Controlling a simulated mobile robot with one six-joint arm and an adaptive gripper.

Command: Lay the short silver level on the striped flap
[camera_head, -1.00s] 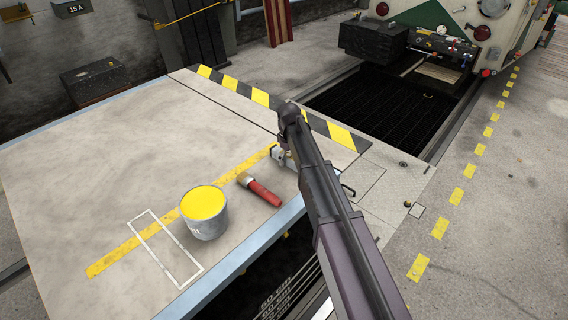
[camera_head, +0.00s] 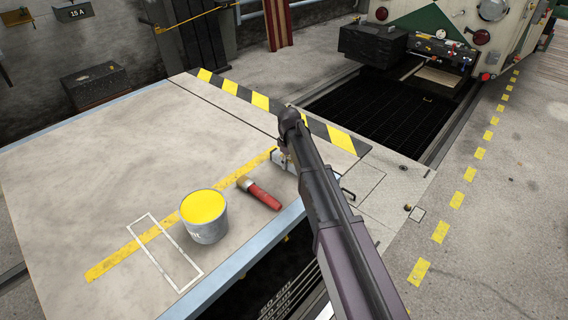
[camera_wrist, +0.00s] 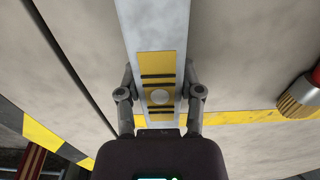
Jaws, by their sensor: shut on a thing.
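The silver level (camera_wrist: 153,25) is a flat pale bar with a yellow middle section and a round white spot, seen in the wrist view. My gripper (camera_wrist: 160,82) is shut on it, one finger on each long side. In the head view only a small part of the level (camera_head: 278,157) shows beside my arm, which hides the rest; I cannot tell whether it touches the tabletop. The striped flap (camera_head: 231,87), edged with yellow and black, lies along the far side of the table, beyond a dark seam. Its stripes also show in the wrist view (camera_wrist: 42,136), at lower left.
A tin of yellow paint (camera_head: 204,217) and a red-handled brush (camera_head: 259,194) stand and lie on the table (camera_head: 90,170), near a yellow line (camera_head: 120,262) and a white outlined rectangle (camera_head: 185,283). An open dark pit (camera_head: 380,115) lies beyond the flap.

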